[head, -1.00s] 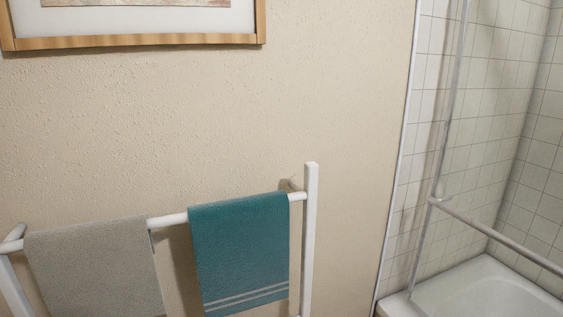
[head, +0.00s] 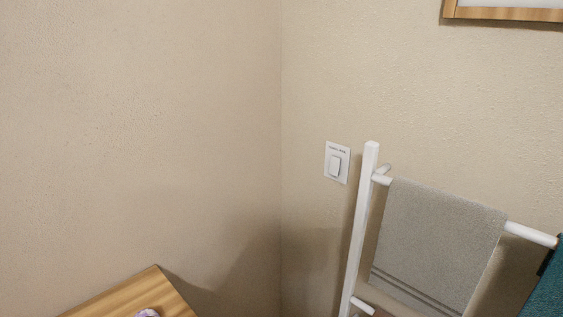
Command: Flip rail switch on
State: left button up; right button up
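The rail switch (head: 335,165) is a white rocker on a square white plate with a small dark label along its top. It is on the wall just left of the towel rail, near the room's corner. The label is too small to read surely, and I cannot tell which way the rocker is set. The white towel rail (head: 366,215) stands against the same wall and carries a grey towel (head: 438,240). Neither of my grippers is in view.
A teal towel (head: 548,290) hangs on the rail at the right edge. A wooden surface (head: 135,297) with a small pale object (head: 148,313) is at the lower left. A wood-framed picture (head: 505,13) hangs at the top right. The wall around the switch is clear.

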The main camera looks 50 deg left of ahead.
aim_at(335, 162)
jog(key=u, duration=1.25)
